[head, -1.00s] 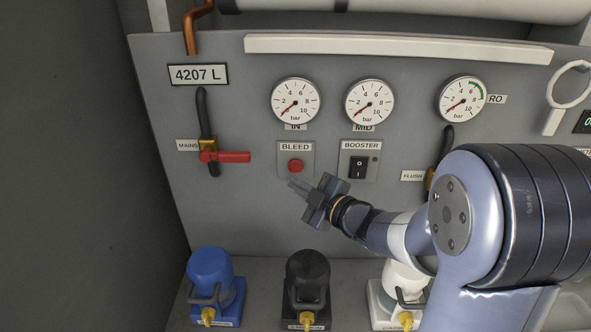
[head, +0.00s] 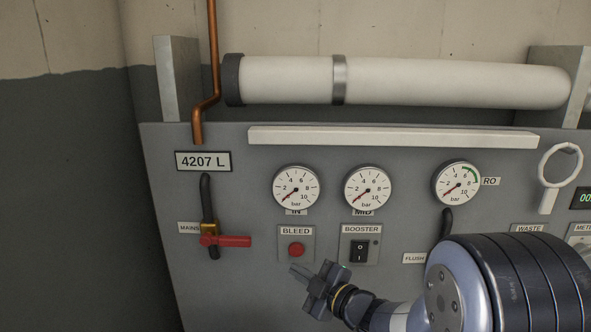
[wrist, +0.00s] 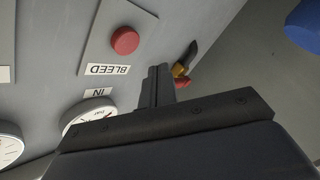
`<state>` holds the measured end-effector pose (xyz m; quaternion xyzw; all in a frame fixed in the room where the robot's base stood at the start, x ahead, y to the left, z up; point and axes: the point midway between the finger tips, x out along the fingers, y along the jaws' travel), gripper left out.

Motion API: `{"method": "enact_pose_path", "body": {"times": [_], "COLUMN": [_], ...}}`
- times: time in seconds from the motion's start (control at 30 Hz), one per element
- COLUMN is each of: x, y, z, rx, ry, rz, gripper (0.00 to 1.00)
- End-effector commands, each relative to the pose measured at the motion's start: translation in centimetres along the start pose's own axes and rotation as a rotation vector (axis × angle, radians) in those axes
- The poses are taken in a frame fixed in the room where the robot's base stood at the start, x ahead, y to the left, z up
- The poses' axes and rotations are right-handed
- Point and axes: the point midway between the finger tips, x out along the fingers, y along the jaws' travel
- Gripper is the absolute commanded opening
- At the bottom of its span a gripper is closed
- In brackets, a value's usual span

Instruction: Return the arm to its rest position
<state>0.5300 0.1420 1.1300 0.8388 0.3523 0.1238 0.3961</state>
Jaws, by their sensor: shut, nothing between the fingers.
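My gripper (head: 301,273) is in front of the grey panel (head: 220,290), just below the red BLEED button (head: 296,249), with its fingers together and nothing between them. In the wrist view my gripper (wrist: 158,72) also looks shut and empty, and the BLEED button (wrist: 125,40) shows apart from the fingertips. My arm reaches in from the lower right and hides part of the panel there.
The red-handled MAINS valve (head: 228,241) is left of the gripper. The BOOSTER switch (head: 359,251) is to its right, with gauges (head: 296,187) above. A white cylinder (head: 440,80) lies along the top. A blue object (wrist: 305,25) shows in the wrist view.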

Motion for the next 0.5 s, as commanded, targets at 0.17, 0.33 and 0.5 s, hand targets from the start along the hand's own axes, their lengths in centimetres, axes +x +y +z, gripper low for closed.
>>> {"method": "enact_pose_path", "body": {"times": [0.17,0.33,0.5], "x": [-1.6,-3.0,-3.7], "y": [-1.3,-2.2,-2.7], "z": [-1.1,-2.2,-2.7], "rx": [-0.002,-0.001,-0.001], "ry": [0.001,0.001,0.001], "rz": [0.0,0.0,0.0], "gripper": [0.0,0.0,0.0]}}
